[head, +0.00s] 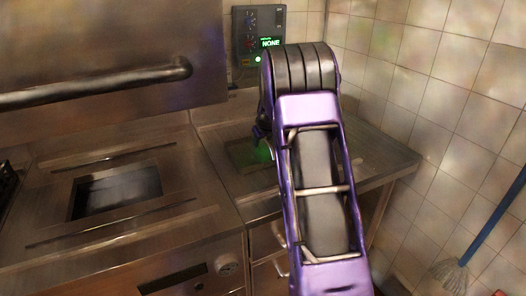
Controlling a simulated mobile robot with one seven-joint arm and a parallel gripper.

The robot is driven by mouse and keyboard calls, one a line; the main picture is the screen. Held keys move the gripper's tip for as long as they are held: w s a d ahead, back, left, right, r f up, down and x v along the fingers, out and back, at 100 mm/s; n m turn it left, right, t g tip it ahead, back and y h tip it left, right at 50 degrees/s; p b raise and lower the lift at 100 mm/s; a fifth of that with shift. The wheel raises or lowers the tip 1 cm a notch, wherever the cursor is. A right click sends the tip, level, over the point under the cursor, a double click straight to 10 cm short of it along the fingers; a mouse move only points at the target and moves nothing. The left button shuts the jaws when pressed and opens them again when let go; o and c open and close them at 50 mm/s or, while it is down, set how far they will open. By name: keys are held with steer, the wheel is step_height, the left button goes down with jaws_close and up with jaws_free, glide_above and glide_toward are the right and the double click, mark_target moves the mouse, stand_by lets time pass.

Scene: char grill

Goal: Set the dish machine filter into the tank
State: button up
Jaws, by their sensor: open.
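The tank (117,191) is a dark rectangular opening in the steel deck at left, under the raised steel hood of the dish machine (100,40). I cannot make out the filter for sure. A dark sunken rectangle (238,153) with a green glow lies in the right counter, partly behind my arm; I cannot tell whether the filter is there. My gripper (259,136) is mostly hidden behind my purple arm, over this right counter; only a small dark part shows at the arm's left edge. It is open, right of the tank and apart from it.
A thick handle bar (95,87) crosses the front of the hood. A control box (257,38) with a lit green "NONE" display hangs on the tiled wall (400,70). A broom (452,272) with a blue handle stands at lower right. The deck around the tank is clear.

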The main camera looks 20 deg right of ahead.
jaws_close()
stand_by(1.3)
